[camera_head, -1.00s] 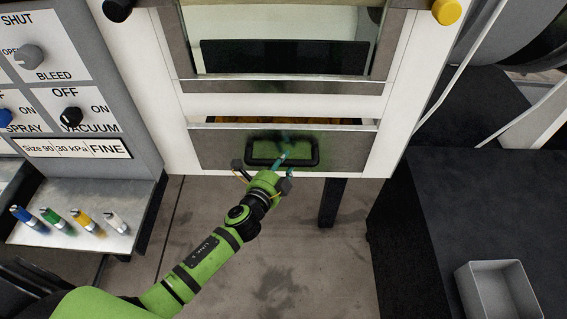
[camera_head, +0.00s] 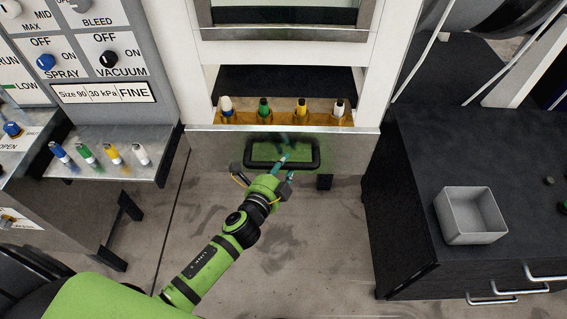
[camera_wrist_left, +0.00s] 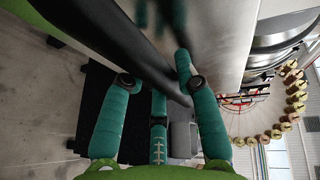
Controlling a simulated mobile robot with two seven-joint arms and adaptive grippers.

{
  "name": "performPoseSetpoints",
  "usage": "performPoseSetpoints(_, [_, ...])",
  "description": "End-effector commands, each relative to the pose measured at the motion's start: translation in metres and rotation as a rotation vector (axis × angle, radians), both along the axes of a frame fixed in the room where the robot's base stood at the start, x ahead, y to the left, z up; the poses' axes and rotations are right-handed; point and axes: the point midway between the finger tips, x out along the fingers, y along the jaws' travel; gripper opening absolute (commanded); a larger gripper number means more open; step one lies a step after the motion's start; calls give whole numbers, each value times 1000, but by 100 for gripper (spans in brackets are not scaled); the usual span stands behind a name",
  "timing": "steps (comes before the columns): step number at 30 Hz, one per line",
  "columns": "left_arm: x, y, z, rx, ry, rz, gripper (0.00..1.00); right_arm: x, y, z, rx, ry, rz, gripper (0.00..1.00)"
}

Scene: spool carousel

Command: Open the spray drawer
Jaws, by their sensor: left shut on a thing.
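The spray drawer (camera_head: 215,150) stands pulled out of the white cabinet, with a metal front and a black bar handle (camera_head: 313,152). Inside it, an orange-brown holder bears upright bottles with blue, green, yellow and white tops, such as the green one (camera_head: 264,108). My left gripper (camera_head: 284,168) is at the handle, its teal fingers closed around the bar. In the left wrist view the dark handle bar (camera_wrist_left: 112,38) runs between the teal fingers (camera_wrist_left: 165,90). The fingers partly hide the handle. My right gripper is not in view.
A side shelf (camera_head: 120,168) at left holds several coloured bottles under a knob panel (camera_head: 85,60). A black cabinet (camera_head: 415,200) at right carries an open grey bin (camera_head: 470,238). The floor before the drawer is clear.

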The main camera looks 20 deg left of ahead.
Motion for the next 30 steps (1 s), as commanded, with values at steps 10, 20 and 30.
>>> performPoseSetpoints(10, [-6,-3,0,-4,-1,-1,0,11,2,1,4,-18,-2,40])
performPoseSetpoints(20, [-6,-3,1,-4,-2,-1,47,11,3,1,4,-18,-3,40])
performPoseSetpoints(30, [-6,-2,1,-1,-2,-1,56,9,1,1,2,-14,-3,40])
